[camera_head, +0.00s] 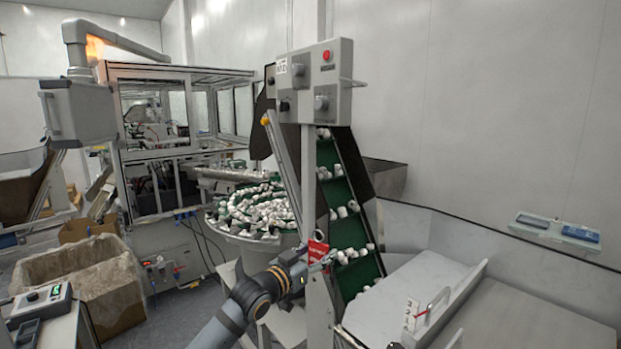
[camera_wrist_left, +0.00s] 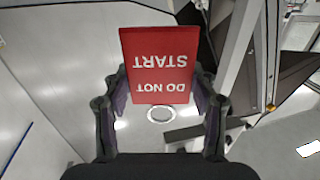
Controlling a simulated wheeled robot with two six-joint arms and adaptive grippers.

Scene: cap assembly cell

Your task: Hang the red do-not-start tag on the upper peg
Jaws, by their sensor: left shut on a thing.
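The red tag (camera_head: 318,250) is in my left gripper (camera_head: 322,262), in front of the lower part of the green conveyor in the head view. In the left wrist view the tag (camera_wrist_left: 160,65) reads "DO NOT START" upside down, and the left gripper (camera_wrist_left: 160,88) is shut on its two side edges. A thin peg (camera_head: 354,83) sticks out to the right from the grey control box (camera_head: 315,80), well above the tag. Nothing can be seen hanging on it. My right gripper is not in view.
The green conveyor (camera_head: 348,215) with white caps rises behind my left gripper, beside the steel post. A round bowl (camera_head: 250,247) full of caps stands to the left. A metal hopper (camera_head: 470,245) lies to the right. Open air surrounds the peg's right end.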

